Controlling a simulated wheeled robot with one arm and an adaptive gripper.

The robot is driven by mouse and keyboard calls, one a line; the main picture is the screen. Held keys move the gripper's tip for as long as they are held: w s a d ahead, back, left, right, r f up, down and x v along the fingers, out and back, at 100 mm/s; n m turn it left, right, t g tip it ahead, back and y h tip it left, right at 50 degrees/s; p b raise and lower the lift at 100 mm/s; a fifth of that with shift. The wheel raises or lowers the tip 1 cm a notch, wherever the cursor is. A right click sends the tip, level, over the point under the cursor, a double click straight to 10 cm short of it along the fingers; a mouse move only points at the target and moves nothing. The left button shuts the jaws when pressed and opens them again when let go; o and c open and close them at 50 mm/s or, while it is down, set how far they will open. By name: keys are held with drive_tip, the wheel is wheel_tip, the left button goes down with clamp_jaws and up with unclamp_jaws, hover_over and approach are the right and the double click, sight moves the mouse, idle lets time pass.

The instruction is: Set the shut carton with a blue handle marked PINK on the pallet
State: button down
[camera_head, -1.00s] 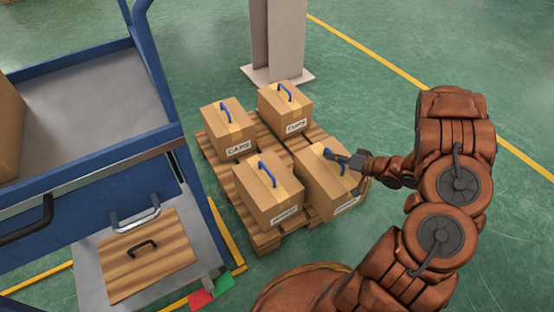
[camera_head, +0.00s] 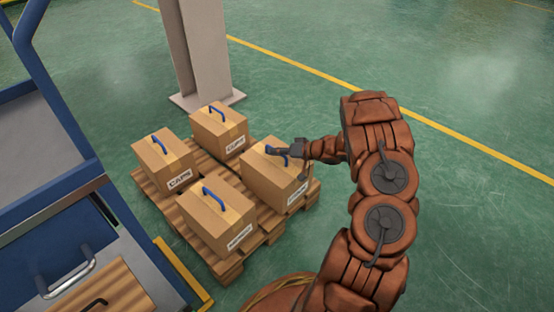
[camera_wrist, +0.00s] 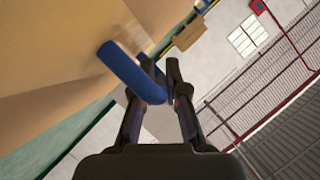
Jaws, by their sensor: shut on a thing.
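A shut brown carton (camera_head: 272,170) with a blue handle (camera_head: 268,150) stands upright at the right corner of the wooden pallet (camera_head: 166,203). Its front label is too small to read. My gripper (camera_head: 287,152) reaches in from the right and is shut on this handle. In the wrist view, the blue handle (camera_wrist: 124,70) runs between the fingers of my gripper (camera_wrist: 160,78), close beside the carton's tan side (camera_wrist: 60,45). The carton's underside is hidden, but it appears to rest on the pallet.
Three other handled cartons share the pallet: one marked CAPS (camera_head: 165,160), one at the back (camera_head: 217,130) and one in front (camera_head: 217,218). A grey column (camera_head: 198,50) stands behind. A blue-framed cart (camera_head: 75,150) is at the left. Floor on the right is clear.

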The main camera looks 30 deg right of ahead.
sight(275, 141)
drive_tip(key=shift+w+d+f+b, duration=0.1)
drive_tip(key=shift+w+d+b, duration=0.15)
drive_tip(key=shift+w+d, duration=0.45)
drive_tip(key=shift+w+d+r+b, duration=0.1)
drive_tip(key=shift+w+d+b, duration=0.15)
drive_tip(key=shift+w, duration=0.7)
drive_tip(key=shift+w+d+f+b, duration=0.1)
drive_tip(key=shift+w+d+b, duration=0.15)
drive_tip(key=shift+w+d, duration=0.45)
drive_tip(key=shift+w+a, duration=0.15)
drive_tip(key=shift+w, duration=0.2)
wheel_tip(275, 141, down, 4)
drive_tip(key=shift+r+b, duration=0.2)
drive_tip(key=shift+b, duration=0.9)
drive_tip(key=c, duration=1.2)
unclamp_jaws()
